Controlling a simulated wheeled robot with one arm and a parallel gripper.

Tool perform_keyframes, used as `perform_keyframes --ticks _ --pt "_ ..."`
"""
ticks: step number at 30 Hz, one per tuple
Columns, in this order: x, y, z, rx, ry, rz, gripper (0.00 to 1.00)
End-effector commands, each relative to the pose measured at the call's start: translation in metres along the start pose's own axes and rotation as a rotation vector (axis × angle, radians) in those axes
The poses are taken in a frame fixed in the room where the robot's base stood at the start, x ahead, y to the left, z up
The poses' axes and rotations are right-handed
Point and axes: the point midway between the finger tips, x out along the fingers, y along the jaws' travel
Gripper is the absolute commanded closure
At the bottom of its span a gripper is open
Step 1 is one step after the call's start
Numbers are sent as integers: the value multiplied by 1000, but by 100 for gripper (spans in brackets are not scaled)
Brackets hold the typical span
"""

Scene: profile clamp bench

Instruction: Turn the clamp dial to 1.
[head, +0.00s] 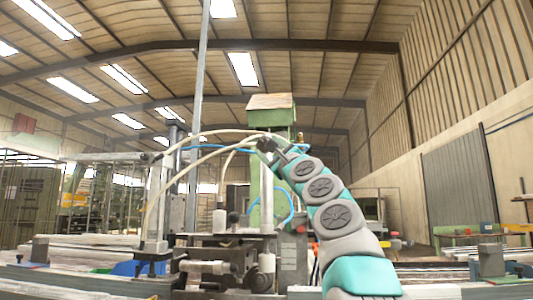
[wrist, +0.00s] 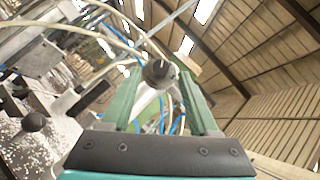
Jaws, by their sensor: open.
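The clamp dial (wrist: 160,73) is a dark round knob with a short pale mark near its top edge, in the middle of the wrist view. Its numbers are not readable. My gripper (head: 264,146) reaches up in front of the bench in the head view, at the end of my grey and teal arm. In the wrist view my gripper (wrist: 158,66) shows two green bars like fingers, spread apart, with the dial between their far ends. I cannot tell whether they touch it. In the head view I cannot make out the dial.
Pale and blue hoses (head: 210,132) curve close around the gripper. A green post (head: 268,195) stands behind. A black ball knob (wrist: 34,122) shows at left in the wrist view. Clamp hardware (head: 215,266) fills the bench front. Open air lies right of my arm.

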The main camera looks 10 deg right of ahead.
Motion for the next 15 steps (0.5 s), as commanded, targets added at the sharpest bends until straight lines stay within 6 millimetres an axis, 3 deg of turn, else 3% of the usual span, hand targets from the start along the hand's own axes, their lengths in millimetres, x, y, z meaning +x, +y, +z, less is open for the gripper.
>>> perform_keyframes --ticks 1,6,15 --pt "-12 3 1 1 -5 -2 39" --pt "-33 4 -1 3 -4 0 39" --pt "-52 2 2 0 -4 0 39"
